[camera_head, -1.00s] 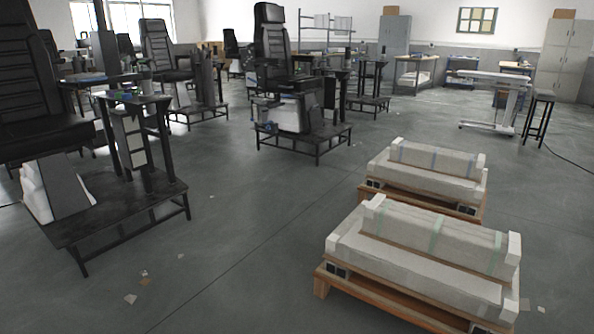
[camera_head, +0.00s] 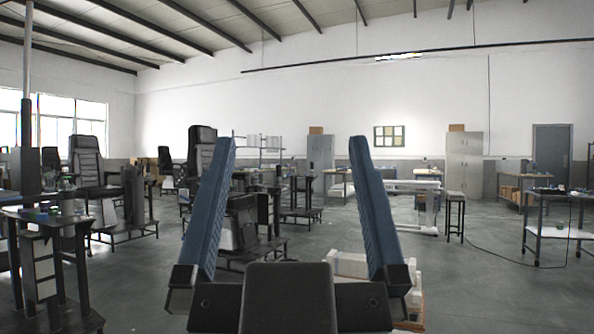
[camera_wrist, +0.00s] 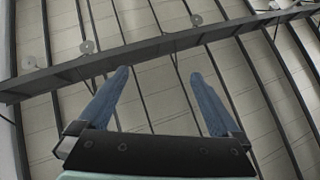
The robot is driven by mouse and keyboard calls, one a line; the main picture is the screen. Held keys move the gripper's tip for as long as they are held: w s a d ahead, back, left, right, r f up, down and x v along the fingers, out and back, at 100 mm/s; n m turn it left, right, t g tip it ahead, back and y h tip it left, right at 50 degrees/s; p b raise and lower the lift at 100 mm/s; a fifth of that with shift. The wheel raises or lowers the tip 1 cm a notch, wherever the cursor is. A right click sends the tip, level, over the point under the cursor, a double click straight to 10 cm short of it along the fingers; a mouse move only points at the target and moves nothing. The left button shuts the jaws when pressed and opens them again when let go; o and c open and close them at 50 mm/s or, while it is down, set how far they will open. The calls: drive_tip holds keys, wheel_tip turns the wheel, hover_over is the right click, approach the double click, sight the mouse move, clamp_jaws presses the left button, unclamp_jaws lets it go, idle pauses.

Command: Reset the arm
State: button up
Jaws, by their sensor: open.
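My gripper (camera_head: 290,145) stands upright close in front of the head camera, its two blue fingers spread wide apart and pointing up. Nothing is between them. In the wrist view the same open gripper (camera_wrist: 160,73) points at the ceiling, with only a dark roof beam (camera_wrist: 140,50) and pale roof panels beyond it. The rest of my arm is hidden below the gripper's dark base.
Black chairs on stands (camera_head: 86,160) and a metal stand (camera_head: 50,240) are at the left. Wrapped bundles on pallets (camera_head: 350,265) lie partly hidden behind the gripper. A stool (camera_head: 455,212) and wheeled table (camera_head: 552,232) stand right. Floor at the right front is clear.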

drive_tip(key=shift+s+d+r+t, duration=0.25)
drive_tip(key=shift+s+r+t, duration=0.05)
drive_tip(key=shift+s+r, duration=0.25)
wheel_tip(320, 180, up, 29)
drive_tip(key=p, duration=2.9)
